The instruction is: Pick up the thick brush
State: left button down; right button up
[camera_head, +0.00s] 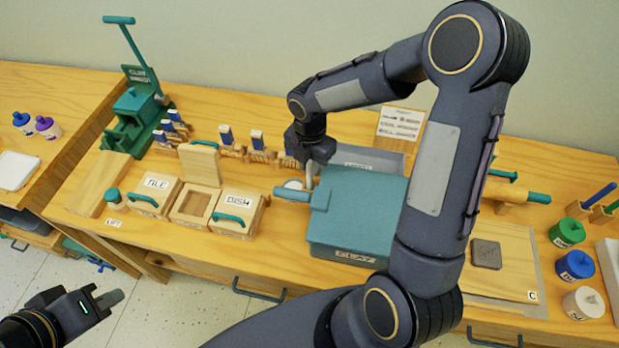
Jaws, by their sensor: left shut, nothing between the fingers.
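Two upright handles stand in small wooden holders at the right edge, one blue (599,195) and one green (612,206). They may be brushes; their tips are hidden, and I cannot tell which is thick. My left gripper (112,299) is at the bottom left, in front of the table and far from them. It is shut and empty. My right gripper (310,174) points down beside the teal handle of the clay box (358,215). Its fingers are small and partly hidden, so I cannot tell whether they are open or touching the handle.
Wooden boxes marked TILE (155,196) and DISH (237,212) stand left of the clay box. A green clay press (137,115) is at the back left. Lidded jars (566,233) line the right side. My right arm covers part of the table.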

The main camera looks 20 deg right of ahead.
jog(key=shift+f, duration=0.55)
grip_shut()
